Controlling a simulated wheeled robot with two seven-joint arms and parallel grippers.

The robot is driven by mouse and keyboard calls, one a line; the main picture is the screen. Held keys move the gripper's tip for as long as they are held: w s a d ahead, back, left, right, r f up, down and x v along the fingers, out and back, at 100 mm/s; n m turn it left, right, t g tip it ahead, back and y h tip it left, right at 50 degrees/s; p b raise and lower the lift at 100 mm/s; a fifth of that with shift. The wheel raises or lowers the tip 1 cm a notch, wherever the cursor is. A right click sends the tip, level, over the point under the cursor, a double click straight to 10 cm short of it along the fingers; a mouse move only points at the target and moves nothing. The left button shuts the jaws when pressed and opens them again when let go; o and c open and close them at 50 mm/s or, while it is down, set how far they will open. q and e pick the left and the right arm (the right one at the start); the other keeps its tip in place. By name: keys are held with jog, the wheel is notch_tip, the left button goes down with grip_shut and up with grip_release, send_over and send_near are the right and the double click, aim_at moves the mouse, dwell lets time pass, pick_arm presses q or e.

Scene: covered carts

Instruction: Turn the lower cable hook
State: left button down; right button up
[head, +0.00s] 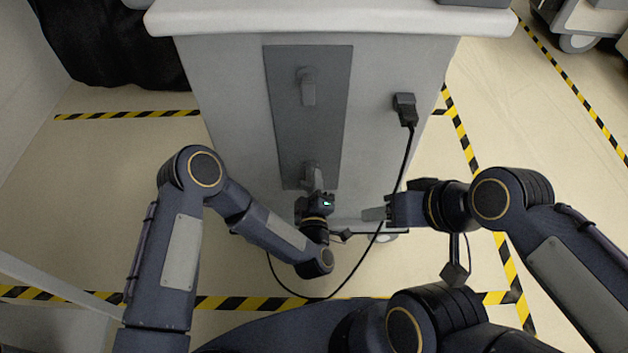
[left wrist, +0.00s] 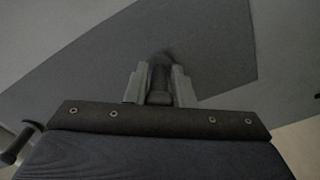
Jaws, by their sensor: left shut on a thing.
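The lower cable hook (head: 312,174) is a grey piece at the bottom of the dark grey panel (head: 283,130) on the cart's face. My left gripper (head: 314,190) is at it from below, shut on it; the gripper partly hides the hook. In the left wrist view the hook (left wrist: 160,80) stands between the two fingers, with the panel behind. The upper hook (head: 307,86) is on the same panel, higher up. My right gripper (head: 374,213) is to the right, beside the black cable, apart from the hooks. Whether its fingers are apart is unclear.
The light grey cart (head: 225,95) fills the middle. A black plug (head: 404,108) sits on its face at right, and its cable (head: 408,150) hangs to the floor. Yellow-black tape (head: 130,115) marks the floor. A black cover (head: 110,45) is at upper left.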

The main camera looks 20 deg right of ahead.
pick_arm(q)
jog(key=m, duration=0.5)
jog(key=shift+a+f+m, duration=0.15)
jog(key=shift+f+m, duration=0.05)
jog(key=shift+m, duration=0.1)
jog(key=m, duration=0.2)
jog(key=m+b, duration=0.1)
jog(key=m, duration=0.2)
jog(key=shift+w+a+f+m, duration=0.1)
jog(key=shift+a+m, duration=0.15)
jog(key=shift+m, duration=0.15)
jog(key=shift+b, duration=0.3)
jog(key=c, duration=1.2)
grip_release()
jog(key=shift+c, duration=0.2)
